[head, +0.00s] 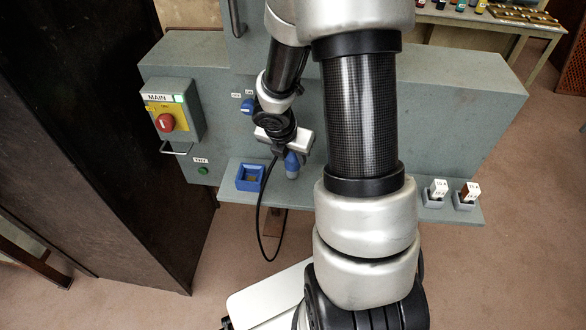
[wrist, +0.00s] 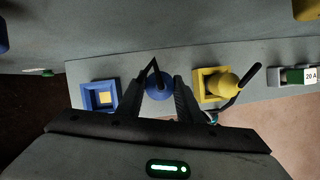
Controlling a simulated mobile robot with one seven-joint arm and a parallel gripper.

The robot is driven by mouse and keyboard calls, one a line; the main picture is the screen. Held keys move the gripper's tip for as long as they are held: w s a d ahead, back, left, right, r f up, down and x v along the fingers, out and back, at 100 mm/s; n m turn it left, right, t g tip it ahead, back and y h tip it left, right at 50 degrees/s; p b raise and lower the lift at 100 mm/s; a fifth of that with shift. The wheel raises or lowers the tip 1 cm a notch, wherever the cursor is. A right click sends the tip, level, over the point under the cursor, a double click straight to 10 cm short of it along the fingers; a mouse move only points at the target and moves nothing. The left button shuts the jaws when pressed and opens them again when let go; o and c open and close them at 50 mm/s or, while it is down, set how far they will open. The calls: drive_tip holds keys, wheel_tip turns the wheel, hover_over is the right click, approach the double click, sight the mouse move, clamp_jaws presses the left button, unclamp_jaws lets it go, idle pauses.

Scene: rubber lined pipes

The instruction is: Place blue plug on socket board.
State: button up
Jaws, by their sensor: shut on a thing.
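My gripper (head: 289,152) is shut on the blue plug (head: 292,165), which hangs below it in front of the grey board (head: 350,125). In the wrist view my gripper (wrist: 160,84) has its two fingers on either side of the blue plug (wrist: 158,88). A black cable loops down below the gripper in the head view. A square blue holder (head: 249,186) sits on the low shelf, left of the plug and apart from it; it also shows in the wrist view (wrist: 88,99). A blue fitting (head: 248,106) is on the board's face, left of my wrist.
A yellow plug (wrist: 219,84) stands in a yellow holder right of my gripper. Two fuse holders (head: 464,204) are at the shelf's right end. A MAIN switch box (head: 187,97) with a red button (head: 165,122) is on the left. A dark cabinet (head: 95,120) stands further left.

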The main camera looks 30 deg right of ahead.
sight(293, 165)
drive_tip(key=shift+f+b, duration=1.1)
drive_tip(key=shift+f, duration=0.75)
drive_tip(key=o, duration=1.2)
drive_tip(key=shift+c, duration=0.2)
drive_tip(key=shift+r, duration=0.1)
